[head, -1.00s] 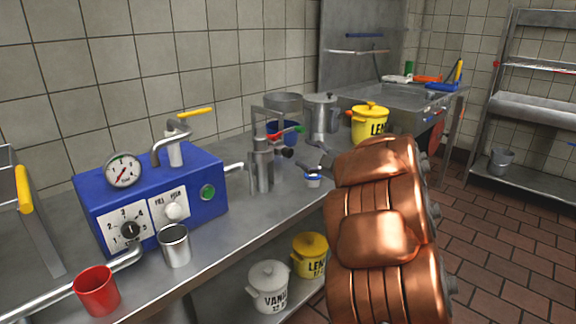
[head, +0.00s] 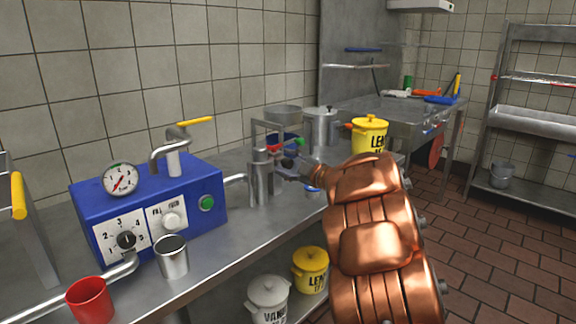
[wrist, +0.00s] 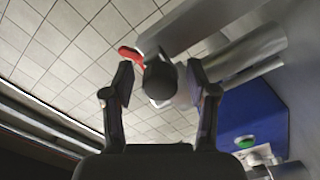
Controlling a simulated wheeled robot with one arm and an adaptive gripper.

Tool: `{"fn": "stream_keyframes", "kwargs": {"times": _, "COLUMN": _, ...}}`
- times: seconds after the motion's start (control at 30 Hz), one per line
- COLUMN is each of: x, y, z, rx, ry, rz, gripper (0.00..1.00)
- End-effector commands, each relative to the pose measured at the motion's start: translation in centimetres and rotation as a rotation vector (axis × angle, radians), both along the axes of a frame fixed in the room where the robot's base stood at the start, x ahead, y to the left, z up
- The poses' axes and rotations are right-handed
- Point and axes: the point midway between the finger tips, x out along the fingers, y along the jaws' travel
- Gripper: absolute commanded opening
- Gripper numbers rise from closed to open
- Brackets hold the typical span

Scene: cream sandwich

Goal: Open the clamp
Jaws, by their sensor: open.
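The steel fitting (head: 261,180) with the clamp stands on the counter, with a red lever (head: 272,147) and a green lever (head: 299,142) near its top. In the wrist view, a dark round knob (wrist: 160,80) and a red lever (wrist: 130,54) show ahead of my gripper (wrist: 160,70). The knob appears between the two fingertips, but I cannot tell whether they touch it. My gripper is open with nothing held. In the head view my gripper (head: 285,170) is beside the fitting on its right, partly hidden by it and my arm.
A blue machine (head: 200,178) with a gauge and dials stands at left, linked by a pipe to the fitting. A steel cup (head: 172,258) and a red cup (head: 90,300) are in front. A yellow pot (head: 368,140) and a steel pot (head: 320,128) stand behind.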

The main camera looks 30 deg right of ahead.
Motion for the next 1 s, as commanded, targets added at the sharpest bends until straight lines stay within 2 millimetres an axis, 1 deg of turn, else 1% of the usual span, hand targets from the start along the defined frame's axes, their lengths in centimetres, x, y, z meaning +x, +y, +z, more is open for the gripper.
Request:
{"fn": "stream_keyframes", "kwargs": {"times": 0.17, "x": 0.00, "y": -0.03, "z": -0.01, "rx": 0.001, "ry": 0.001, "rz": -0.001, "gripper": 0.58}}
{"fn": "stream_keyframes", "kwargs": {"times": 0.2, "x": -0.01, "y": -0.04, "z": -0.01, "rx": 0.001, "ry": 0.001, "rz": -0.001, "gripper": 0.56}}
{"fn": "stream_keyframes", "kwargs": {"times": 0.73, "x": -0.05, "y": -0.14, "z": 0.07, "rx": 0.002, "ry": -0.001, "rz": -0.003, "gripper": 0.00}}
{"fn": "stream_keyframes", "kwargs": {"times": 1.0, "x": -0.06, "y": -0.17, "z": 0.16, "rx": 0.003, "ry": -0.003, "rz": -0.004, "gripper": 0.00}}
